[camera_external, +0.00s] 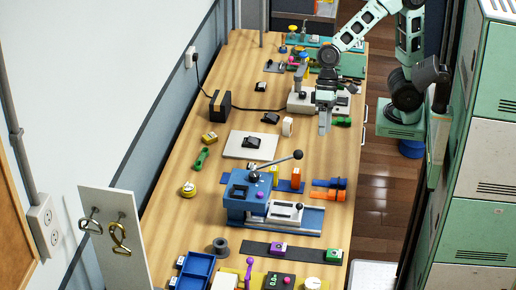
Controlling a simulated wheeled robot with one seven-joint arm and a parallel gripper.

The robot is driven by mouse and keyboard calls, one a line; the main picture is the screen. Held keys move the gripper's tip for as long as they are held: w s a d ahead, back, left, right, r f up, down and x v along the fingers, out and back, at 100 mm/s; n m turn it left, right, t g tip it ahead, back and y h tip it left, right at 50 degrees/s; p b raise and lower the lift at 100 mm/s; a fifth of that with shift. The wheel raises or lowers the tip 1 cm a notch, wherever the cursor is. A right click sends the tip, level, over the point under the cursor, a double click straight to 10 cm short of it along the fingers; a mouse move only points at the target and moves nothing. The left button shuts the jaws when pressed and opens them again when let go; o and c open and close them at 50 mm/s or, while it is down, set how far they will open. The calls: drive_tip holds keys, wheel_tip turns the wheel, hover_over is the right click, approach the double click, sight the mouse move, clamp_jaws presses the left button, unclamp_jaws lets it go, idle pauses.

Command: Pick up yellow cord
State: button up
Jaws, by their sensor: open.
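A yellow looped cord (119,237) hangs from a hook on a pale upright panel (103,203) at the lower left. A dark loop (91,226) hangs just to its left on the same panel. My gripper (324,129) is over the right part of the wooden workbench, pointing down, near a white device. It is open, and I see nothing between its fingers. It is far up and to the right of the cord, well apart from it. The cord's fine shape is small in this view.
The bench (180,222) is crowded. A blue machine with a lever (262,196) stands in the middle, and blue trays (195,270) sit at the front. Green lockers (482,150) flank the right side. Bare bench lies along the left edge.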

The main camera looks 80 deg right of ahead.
drive_tip(key=w+m+t+y+b, duration=0.2)
drive_tip(key=w+m+t+y, duration=0.25)
drive_tip(key=w+m, duration=1.25)
drive_tip(key=w+d+m+t+h+b, duration=0.1)
drive_tip(key=w+d+m+t, duration=0.2)
drive_tip(key=w+d+m, duration=0.45)
drive_tip(key=w+d+m+t+b, duration=0.1)
drive_tip(key=w+d+m+t, duration=0.2)
drive_tip(key=w, duration=0.7)
drive_tip(key=n, duration=0.1)
approach(190, 186)
drive_tip(key=v, duration=0.4)
drive_tip(key=shift+s+r, duration=0.15)
drive_tip(key=shift+r, duration=0.35)
drive_tip(key=shift+a+f, duration=0.1)
drive_tip(key=shift+f, duration=0.1)
drive_tip(key=p+x, duration=0.3)
drive_tip(key=x, duration=0.8)
drive_tip(key=shift+w, duration=0.2)
drive_tip(key=shift+f+p+x, duration=0.15)
drive_tip(key=shift+p+x, duration=0.35)
drive_tip(key=shift+x, duration=0.95)
drive_tip(key=shift+f+p+x, duration=0.2)
drive_tip(key=shift+p+x, duration=0.25)
drive_tip(key=shift+x, duration=0.95)
drive_tip(key=c, duration=1.1)
